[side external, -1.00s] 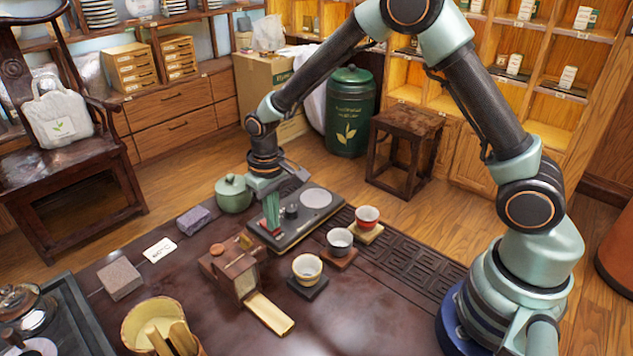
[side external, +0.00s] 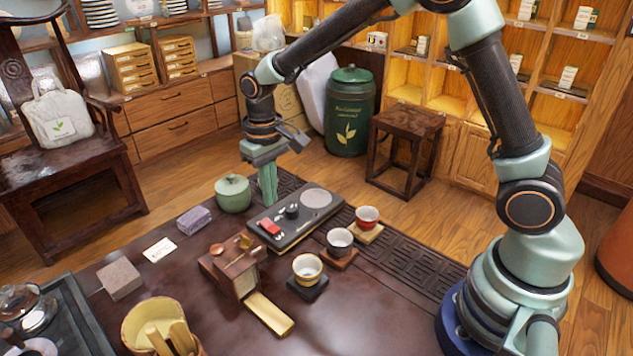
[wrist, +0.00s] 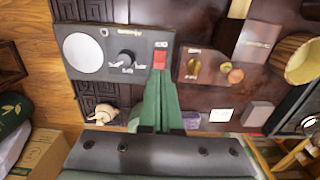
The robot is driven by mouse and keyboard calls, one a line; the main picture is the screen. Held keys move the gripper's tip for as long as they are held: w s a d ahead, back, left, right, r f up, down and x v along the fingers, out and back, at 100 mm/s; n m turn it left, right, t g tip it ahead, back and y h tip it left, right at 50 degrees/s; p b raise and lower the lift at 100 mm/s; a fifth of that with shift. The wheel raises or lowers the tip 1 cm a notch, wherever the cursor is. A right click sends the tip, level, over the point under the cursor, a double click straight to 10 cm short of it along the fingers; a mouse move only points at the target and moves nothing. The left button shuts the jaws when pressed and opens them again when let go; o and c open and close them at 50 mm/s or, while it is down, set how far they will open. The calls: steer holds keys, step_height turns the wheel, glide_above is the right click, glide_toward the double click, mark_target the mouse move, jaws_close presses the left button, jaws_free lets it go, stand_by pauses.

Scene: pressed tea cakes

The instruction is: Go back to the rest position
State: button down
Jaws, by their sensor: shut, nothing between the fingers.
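My gripper (side external: 268,186) is shut and empty, its green fingers pointing down above the back of the dark table. The panel has a red switch (side external: 269,228), a black knob (side external: 291,211) and a pale round plate (side external: 316,198). In the wrist view the fingers (wrist: 160,90) appear below the red switch (wrist: 160,58), and they look clear of it.
Three cups, red (side external: 367,217), dark (side external: 340,241) and cream (side external: 307,268), stand on small coasters. A wooden box (side external: 230,265) with a brass-coloured strip (side external: 268,313), a purple block (side external: 194,220), a card (side external: 159,249) and a brown block (side external: 119,278) lie nearby. A basket (side external: 155,323) stands in front.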

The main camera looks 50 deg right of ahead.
steer(key=shift+r, duration=0.15)
steer(key=s+d+r+t, duration=0.2)
steer(key=s+d+r, duration=0.2)
steer(key=s+r, duration=0.3)
steer(key=s+d+r+t, duration=0.3)
steer(key=s+r, duration=0.3)
steer(key=s, duration=0.2)
steer(key=shift+d+r+t, duration=0.3)
steer(key=shift+d+r, duration=0.1)
steer(key=shift+d, duration=0.35)
